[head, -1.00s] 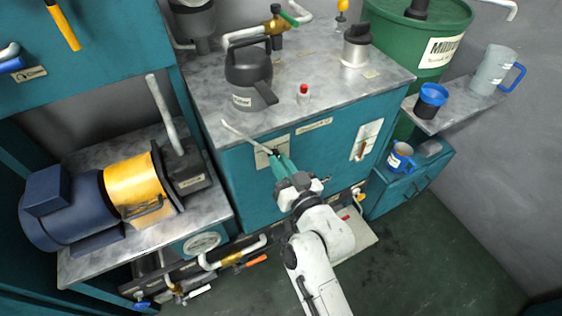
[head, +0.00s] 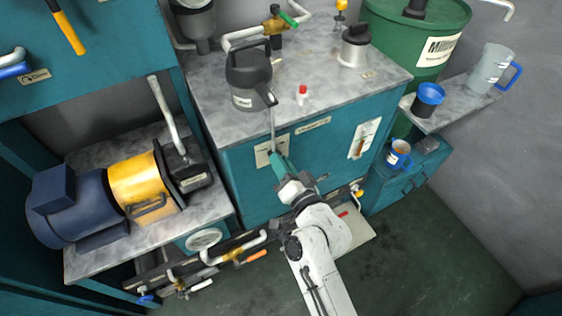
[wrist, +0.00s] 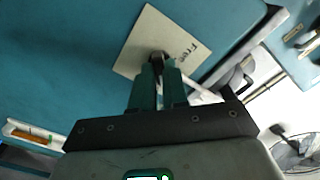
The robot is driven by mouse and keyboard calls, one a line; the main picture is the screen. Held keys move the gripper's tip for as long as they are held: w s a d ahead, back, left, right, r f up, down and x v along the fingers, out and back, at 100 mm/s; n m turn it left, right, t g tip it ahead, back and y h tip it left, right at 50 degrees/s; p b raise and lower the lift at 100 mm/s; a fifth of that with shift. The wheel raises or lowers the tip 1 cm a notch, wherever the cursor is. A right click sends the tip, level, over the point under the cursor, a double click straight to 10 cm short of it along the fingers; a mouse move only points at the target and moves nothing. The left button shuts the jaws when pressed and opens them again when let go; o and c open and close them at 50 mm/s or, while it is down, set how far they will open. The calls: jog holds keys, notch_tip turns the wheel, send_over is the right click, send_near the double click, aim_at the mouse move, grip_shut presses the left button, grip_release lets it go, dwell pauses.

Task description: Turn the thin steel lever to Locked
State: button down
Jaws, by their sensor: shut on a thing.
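The thin steel lever (head: 272,122) is on the front of the teal cabinet, at a cream label plate (head: 262,158). In the head view it points nearly straight up from the plate, past the worktop's front edge. My gripper (head: 276,157) is at the lever's lower end, its teal fingers shut on it. In the wrist view, my gripper (wrist: 159,75) closes over a dark hub on the plate (wrist: 140,45), where the word "Free" reads to the right of the fingers. The fingers hide part of the plate and I cannot read "Locked".
A dark grey jug (head: 248,75) stands on the worktop just behind the lever's tip. A small red-capped bottle (head: 302,96) is to its right. Another plate with a small lever (head: 364,138) is further right on the cabinet front. Pipes and valves run below left.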

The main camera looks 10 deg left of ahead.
jog(key=shift+f, duration=0.1)
dwell(0.3)
jog(key=c, duration=1.1)
grip_release()
jog(key=shift+c, duration=0.2)
jog(key=shift+s+d, duration=0.1)
jog(key=b+v, duration=0.2)
jog(key=v, duration=0.8)
jog(key=shift+s+d+b, duration=0.2)
jog(key=shift+s+b, duration=0.05)
jog(key=shift+b, duration=0.05)
jog(key=s+d+f+n+g+h+p, duration=0.1)
jog(key=s+d+g+h+p, duration=0.9)
jog(key=s+d, duration=1.5)
jog(key=d+f+g, duration=0.1)
jog(key=g, duration=0.3)
jog(key=shift+s+d+n, duration=0.25)
jog(key=shift+n, duration=0.15)
